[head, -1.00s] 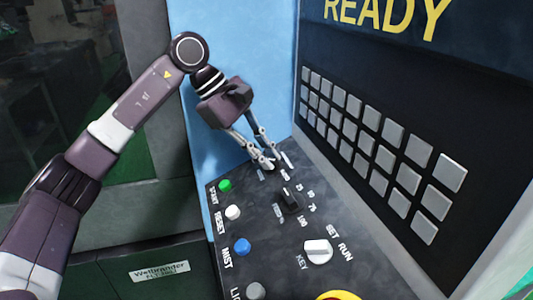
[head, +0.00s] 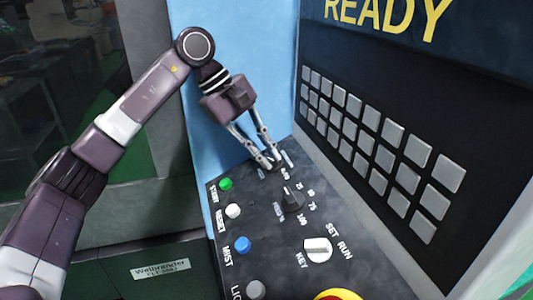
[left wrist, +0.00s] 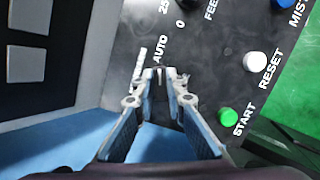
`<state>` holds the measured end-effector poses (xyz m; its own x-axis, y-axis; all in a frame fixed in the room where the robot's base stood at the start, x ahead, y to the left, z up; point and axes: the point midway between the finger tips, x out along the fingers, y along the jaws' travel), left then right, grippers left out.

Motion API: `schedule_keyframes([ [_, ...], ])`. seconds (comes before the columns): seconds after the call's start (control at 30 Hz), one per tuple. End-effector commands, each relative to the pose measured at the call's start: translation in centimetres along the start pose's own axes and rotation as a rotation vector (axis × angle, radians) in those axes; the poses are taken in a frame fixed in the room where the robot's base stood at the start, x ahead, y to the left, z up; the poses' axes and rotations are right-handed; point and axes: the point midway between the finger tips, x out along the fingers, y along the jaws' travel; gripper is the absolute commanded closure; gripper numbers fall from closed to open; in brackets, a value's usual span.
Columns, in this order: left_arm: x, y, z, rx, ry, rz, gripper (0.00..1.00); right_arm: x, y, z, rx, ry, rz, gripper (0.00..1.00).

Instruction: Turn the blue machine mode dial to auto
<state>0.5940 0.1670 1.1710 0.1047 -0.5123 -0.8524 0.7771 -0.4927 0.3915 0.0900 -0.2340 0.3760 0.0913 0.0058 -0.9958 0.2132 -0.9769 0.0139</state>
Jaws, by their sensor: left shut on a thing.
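My left gripper (head: 272,164) is at the far end of the black control panel (head: 268,222), fingers pointing down at its surface. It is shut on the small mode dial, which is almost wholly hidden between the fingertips. In the left wrist view the fingertips (left wrist: 160,78) close around a dark narrow shape just beside the white AUTO label (left wrist: 160,48). Another white label, blurred and unreadable, lies left of the fingertips there. I cannot tell which way the dial points. My right gripper is in neither view.
A black feed knob (head: 291,198) stands just nearer. Green START (head: 225,184), white RESET (head: 233,211) and blue MIST (head: 243,244) buttons line the left edge. A white key switch (head: 318,250) is nearer still. A keypad wall (head: 380,145) rises on the right.

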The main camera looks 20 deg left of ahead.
Motion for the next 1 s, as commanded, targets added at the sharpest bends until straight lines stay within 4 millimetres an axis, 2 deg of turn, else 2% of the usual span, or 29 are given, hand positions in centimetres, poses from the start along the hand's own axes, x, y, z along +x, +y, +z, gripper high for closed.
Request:
schedule_keyframes([
  [0.03,-0.3,0.2,0.0,0.002,0.003,0.008,0.88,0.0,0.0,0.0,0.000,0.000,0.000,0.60],
  [0.2,-0.2,0.1,0.0,0.001,0.002,0.006,0.71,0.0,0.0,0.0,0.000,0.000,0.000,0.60],
  [0.43,-0.1,0.1,0.0,0.000,0.001,0.003,0.71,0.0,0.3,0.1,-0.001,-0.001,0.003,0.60],
  [0.57,-0.8,0.1,0.0,-0.001,0.002,0.003,0.71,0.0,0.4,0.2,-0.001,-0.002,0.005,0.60],
  [0.67,-2.3,0.1,-0.1,-0.001,0.003,0.006,0.71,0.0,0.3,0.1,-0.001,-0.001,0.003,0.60],
  [1.0,-9.4,0.1,0.0,-0.001,0.002,0.008,0.71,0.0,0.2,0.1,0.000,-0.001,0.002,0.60],
])
